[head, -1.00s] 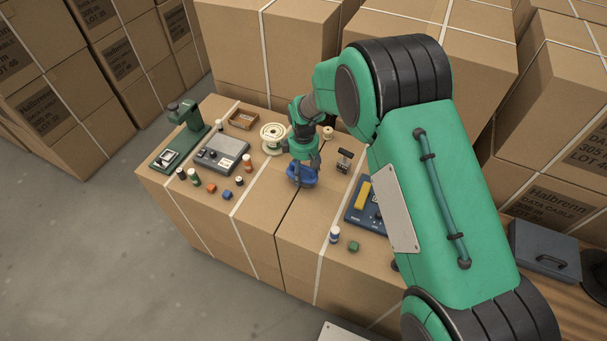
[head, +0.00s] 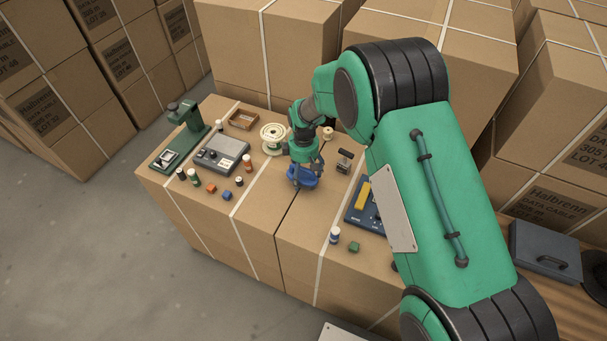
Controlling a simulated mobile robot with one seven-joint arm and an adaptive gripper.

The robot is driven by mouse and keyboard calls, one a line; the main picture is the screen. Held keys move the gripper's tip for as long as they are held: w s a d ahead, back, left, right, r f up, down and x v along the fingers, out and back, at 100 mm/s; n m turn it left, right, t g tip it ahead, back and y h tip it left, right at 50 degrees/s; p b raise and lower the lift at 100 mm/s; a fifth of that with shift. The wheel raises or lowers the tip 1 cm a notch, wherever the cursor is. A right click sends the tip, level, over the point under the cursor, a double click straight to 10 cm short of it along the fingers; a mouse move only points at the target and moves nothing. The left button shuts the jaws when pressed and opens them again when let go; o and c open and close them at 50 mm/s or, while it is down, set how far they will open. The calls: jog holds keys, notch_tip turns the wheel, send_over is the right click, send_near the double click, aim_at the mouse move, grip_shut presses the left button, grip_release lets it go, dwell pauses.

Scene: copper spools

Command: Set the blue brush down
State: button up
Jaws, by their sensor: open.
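The blue brush (head: 302,178) rests on the cardboard box top (head: 262,200), near the middle of the work surface. My gripper (head: 306,178) is open, with its fingers pointing down around the brush. The fingers hide part of the brush, and I cannot tell whether they touch it.
A cream spool (head: 272,136) and a brown tray (head: 243,119) stand behind. A grey device (head: 222,154) and a green press (head: 182,138) are at left. Small bottles and coloured cubes lie in front of them. A blue device (head: 366,205) is at right, partly behind my arm.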

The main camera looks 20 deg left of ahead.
jog(key=shift+r, duration=0.15)
notch_tip(320, 180, up, 12)
jog(key=p, duration=0.2)
dwell(0.4)
dwell(0.5)
dwell(0.3)
jog(key=s+d+r+m+t+y, duration=0.15)
jog(key=d+r+m, duration=0.25)
jog(key=d+r, duration=1)
jog(key=s+d+r+m+t+h, duration=0.1)
jog(key=s+d+r+m, duration=0.25)
jog(key=d+r, duration=1.1)
jog(key=s+d+r+m+t, duration=0.2)
jog(key=s+d+r+m, duration=0.35)
jog(key=s+d, duration=0.6)
jog(key=s+d+m+t, duration=0.1)
jog(key=s+d+m, duration=0.4)
jog(key=s+d, duration=0.5)
jog(key=shift+s+r, duration=0.15)
jog(key=shift+s, duration=1.05)
